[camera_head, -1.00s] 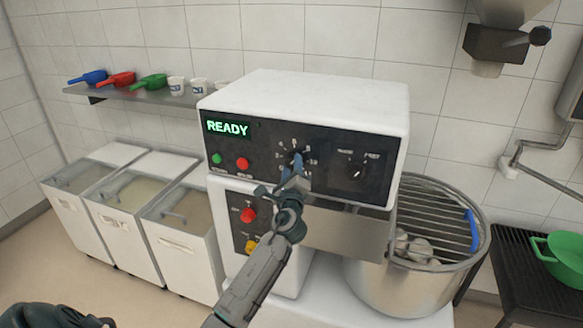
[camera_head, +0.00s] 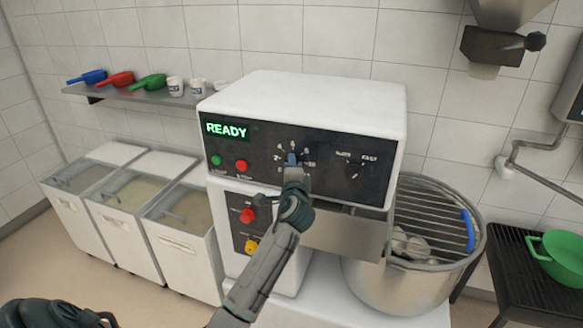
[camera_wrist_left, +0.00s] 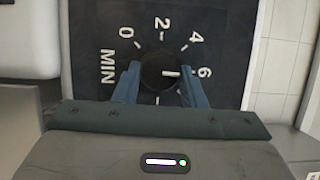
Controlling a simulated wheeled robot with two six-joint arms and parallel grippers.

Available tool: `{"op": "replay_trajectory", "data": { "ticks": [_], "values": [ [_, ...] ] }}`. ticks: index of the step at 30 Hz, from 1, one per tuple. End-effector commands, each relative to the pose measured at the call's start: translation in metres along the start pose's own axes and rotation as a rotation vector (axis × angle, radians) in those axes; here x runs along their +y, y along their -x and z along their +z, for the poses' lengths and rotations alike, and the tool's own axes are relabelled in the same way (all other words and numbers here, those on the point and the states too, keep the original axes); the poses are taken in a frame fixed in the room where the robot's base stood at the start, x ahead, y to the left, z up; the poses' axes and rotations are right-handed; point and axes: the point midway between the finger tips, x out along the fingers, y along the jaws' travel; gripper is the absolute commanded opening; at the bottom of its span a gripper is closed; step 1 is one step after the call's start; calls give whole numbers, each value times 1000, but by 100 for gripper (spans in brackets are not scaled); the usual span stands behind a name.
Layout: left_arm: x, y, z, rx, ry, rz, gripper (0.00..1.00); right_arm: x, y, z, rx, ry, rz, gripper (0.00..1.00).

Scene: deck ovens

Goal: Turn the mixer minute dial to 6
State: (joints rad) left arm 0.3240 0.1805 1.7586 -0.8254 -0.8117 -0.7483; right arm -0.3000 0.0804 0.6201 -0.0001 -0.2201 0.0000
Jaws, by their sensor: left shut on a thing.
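The minute dial is a round black knob (camera_wrist_left: 160,71) with a white pointer line, on the mixer's dark front panel (camera_head: 225,149). In the left wrist view the pointer points right, at the 6 mark (camera_wrist_left: 204,72); 0, 2 and 4 also show on the scale. My left gripper (camera_head: 292,162) reaches up to the panel and covers much of the dial in the head view. Its two blue fingers (camera_wrist_left: 160,86) lie on either side of the knob and are shut on it. My right gripper is not in view.
Green and red buttons (camera_head: 241,166) are at left, with a red knob (camera_head: 247,216) and yellow button (camera_head: 251,246) below. The caged steel bowl (camera_head: 400,285) stands right of my arm. The display (camera_head: 226,130) reads READY.

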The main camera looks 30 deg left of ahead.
Motion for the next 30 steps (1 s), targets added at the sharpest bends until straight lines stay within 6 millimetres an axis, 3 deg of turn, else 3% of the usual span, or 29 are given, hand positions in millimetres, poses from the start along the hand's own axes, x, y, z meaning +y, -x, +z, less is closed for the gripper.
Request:
{"op": "replay_trajectory", "data": {
  "ticks": [1, 15, 16, 19, 30],
  "values": [
    [-7, -1, 0, 0, 8, -9, 15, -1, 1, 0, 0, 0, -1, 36],
    [-8, -1, 0, 1, 19, -7, 15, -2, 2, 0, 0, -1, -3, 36],
    [-8, -1, 0, 1, 19, -7, 39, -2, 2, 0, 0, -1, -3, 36],
    [-7, -1, 0, 1, 19, -6, 59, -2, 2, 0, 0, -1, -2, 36],
    [-2, 5, 0, 1, 20, 2, 59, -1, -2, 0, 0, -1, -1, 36]
  ]
}}
